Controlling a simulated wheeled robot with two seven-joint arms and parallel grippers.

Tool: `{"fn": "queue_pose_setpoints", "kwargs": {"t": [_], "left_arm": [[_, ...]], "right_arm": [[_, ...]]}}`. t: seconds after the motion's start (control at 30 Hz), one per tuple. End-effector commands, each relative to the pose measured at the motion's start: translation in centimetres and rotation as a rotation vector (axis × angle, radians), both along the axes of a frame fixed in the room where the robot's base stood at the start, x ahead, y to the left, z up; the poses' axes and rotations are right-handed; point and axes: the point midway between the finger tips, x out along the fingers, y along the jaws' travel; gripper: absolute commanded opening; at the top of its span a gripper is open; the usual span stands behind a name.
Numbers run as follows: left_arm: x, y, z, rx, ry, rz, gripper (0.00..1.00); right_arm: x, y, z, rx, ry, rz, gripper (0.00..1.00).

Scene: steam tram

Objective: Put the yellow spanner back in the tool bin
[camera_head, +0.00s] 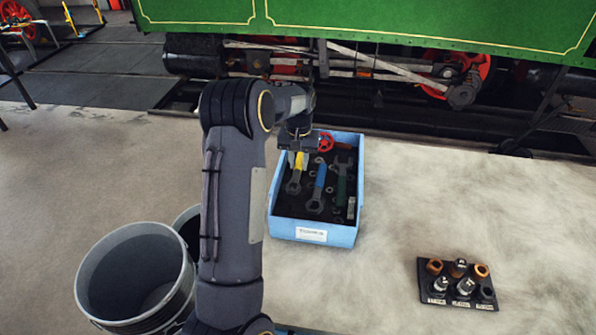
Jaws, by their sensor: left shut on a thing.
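The yellow spanner (299,163) shows as a short yellow handle with a grey open-ended head pointing down toward the front. My left gripper (297,158) is shut on its handle, over the back left part of the tool bin. The tool bin (349,236) is a light blue open box with a dark inside and a white label on its front. I cannot tell whether the spanner touches the bin's floor. My left wrist hides the bin's back left corner. My right gripper is not in view.
The bin also holds a blue spanner (319,178), a green spanner (342,180), a red handwheel (325,142) and several small rings. A black socket tray (425,292) lies at right. Grey buckets (135,275) stand at left. The green tram (400,15) is behind.

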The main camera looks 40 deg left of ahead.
Motion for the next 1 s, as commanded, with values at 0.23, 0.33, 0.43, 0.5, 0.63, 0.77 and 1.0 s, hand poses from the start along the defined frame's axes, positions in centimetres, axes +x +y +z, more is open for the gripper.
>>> {"fn": "queue_pose_setpoints", "kwargs": {"t": [0.23,0.33,0.43,0.5,0.63,0.77,1.0], "left_arm": [[0.3,0.5,-3.8,0.000,0.001,0.000,0.00],[0.3,0.5,-3.8,0.000,-0.001,0.001,0.00],[0.3,0.5,-3.7,0.000,-0.001,0.000,0.00],[0.3,0.5,-3.7,0.000,-0.001,0.000,0.00],[0.3,0.4,-4.1,0.000,0.000,0.000,0.00],[0.3,0.4,-4.0,0.000,0.001,0.000,0.39],[0.3,0.4,-4.0,0.000,0.001,0.000,0.46]], "right_arm": [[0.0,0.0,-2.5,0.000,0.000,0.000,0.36],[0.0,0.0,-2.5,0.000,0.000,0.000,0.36],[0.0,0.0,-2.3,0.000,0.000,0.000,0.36],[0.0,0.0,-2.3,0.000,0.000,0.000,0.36],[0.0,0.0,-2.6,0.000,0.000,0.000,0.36],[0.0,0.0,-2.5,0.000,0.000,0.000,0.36],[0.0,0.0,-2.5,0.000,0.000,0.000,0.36]]}}
